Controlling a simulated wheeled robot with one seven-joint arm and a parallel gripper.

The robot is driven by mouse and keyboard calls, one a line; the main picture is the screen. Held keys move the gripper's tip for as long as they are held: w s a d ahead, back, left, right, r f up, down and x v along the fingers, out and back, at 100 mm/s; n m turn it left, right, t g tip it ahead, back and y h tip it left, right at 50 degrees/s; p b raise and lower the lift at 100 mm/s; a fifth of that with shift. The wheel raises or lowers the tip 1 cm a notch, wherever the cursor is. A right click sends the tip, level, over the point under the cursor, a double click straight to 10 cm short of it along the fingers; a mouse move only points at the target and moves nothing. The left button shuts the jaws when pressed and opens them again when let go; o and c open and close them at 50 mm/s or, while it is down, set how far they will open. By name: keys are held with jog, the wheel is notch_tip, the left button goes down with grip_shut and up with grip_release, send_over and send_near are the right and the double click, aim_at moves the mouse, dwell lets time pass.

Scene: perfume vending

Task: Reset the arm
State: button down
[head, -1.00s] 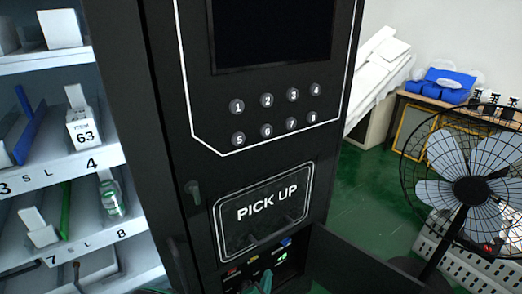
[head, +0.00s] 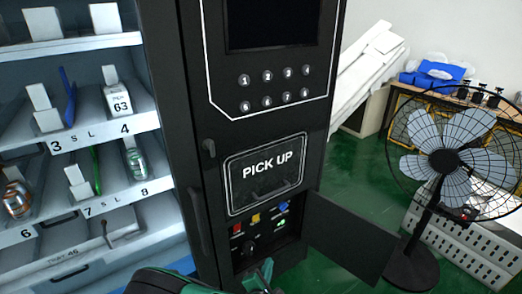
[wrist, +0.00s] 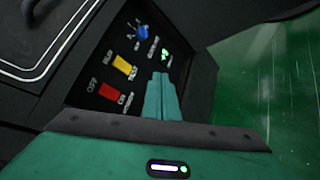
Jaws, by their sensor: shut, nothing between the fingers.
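My gripper (wrist: 161,84) is shut and empty, its two teal fingers side by side. In the wrist view the fingers overlap the lower control panel of the black vending machine, but I cannot tell whether they touch it. The gripper also shows at the bottom of the head view (head: 266,268), below and in front of the panel. The panel carries a red switch (head: 237,228), a yellow switch (head: 256,218), a blue knob (head: 283,207) and a lit green button (head: 280,226). The black machine (head: 190,130) has a PICK UP hatch (head: 265,172), which looks closed.
A black panel door (head: 350,238) stands open to the right of the controls. A standing fan (head: 458,160) is farther right, before a perforated white panel (head: 470,250). Shelves of goods (head: 90,140) are at the left. Green floor (head: 345,180) shows behind the door.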

jog(key=w+d+r+m+g+h, duration=0.2)
jog(key=w+d+r+m, duration=0.15)
jog(key=d+r, duration=0.2)
jog(key=w+d+r+m+g+h, duration=0.25)
jog(key=d+r+m, duration=0.2)
jog(key=d, duration=0.25)
jog(key=s+d+r+m+g, duration=0.25)
jog(key=d+r+m, duration=0.25)
jog(key=d, duration=0.3)
jog(key=s+d+r+m+g, duration=0.2)
jog(key=d+r+m+g, duration=0.2)
jog(key=d, duration=0.3)
jog(key=s+d+r+m+g+y, duration=0.4)
jog(key=s+d+r+m, duration=0.3)
jog(key=s+d+r, duration=0.45)
jog(key=s+r+m+y, duration=0.2)
jog(key=s+r, duration=0.1)
jog(key=s, duration=0.5)
jog(key=s+r+m+t+y, duration=0.1)
jog(key=s+r+m+y, duration=0.1)
jog(key=s, duration=0.6)
notch_tip(320, 180, up, 2)
jog(key=shift+a+r+m, duration=0.1)
jog(key=shift+a+m, duration=0.2)
jog(key=shift+m, duration=0.2)
jog(key=shift+w+f, duration=0.25)
jog(key=shift+w, duration=0.4)
